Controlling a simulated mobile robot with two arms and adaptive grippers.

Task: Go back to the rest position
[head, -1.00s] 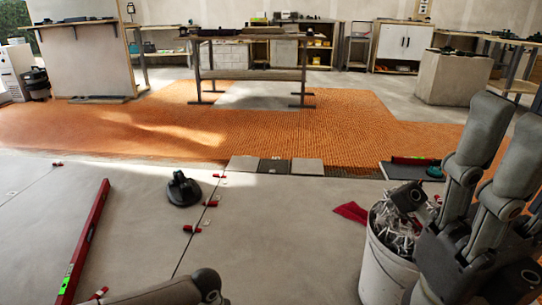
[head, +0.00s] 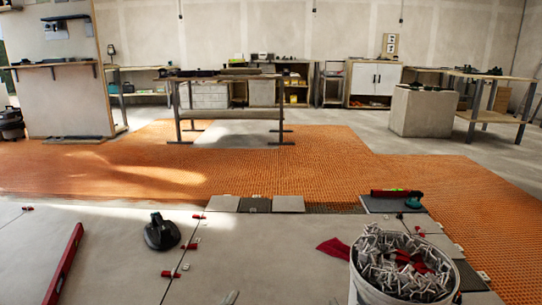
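Neither of my grippers shows in the head view, and no part of either arm can be made out with certainty. The white bucket (head: 372,291) at the lower right is full of grey levelling clips (head: 385,250) with some red pieces among them. Large grey tiles (head: 110,250) cover the near floor, with several red wedges (head: 191,245) along the joint. A black suction cup (head: 161,233) stands on the tiles left of the middle. A long red level (head: 66,262) lies at the left.
Orange matting (head: 260,170) covers the floor beyond the tiles. A red cloth (head: 333,248) lies beside the bucket. A trestle table (head: 225,78) stands mid-room, and a concrete block (head: 420,112) stands farther right.

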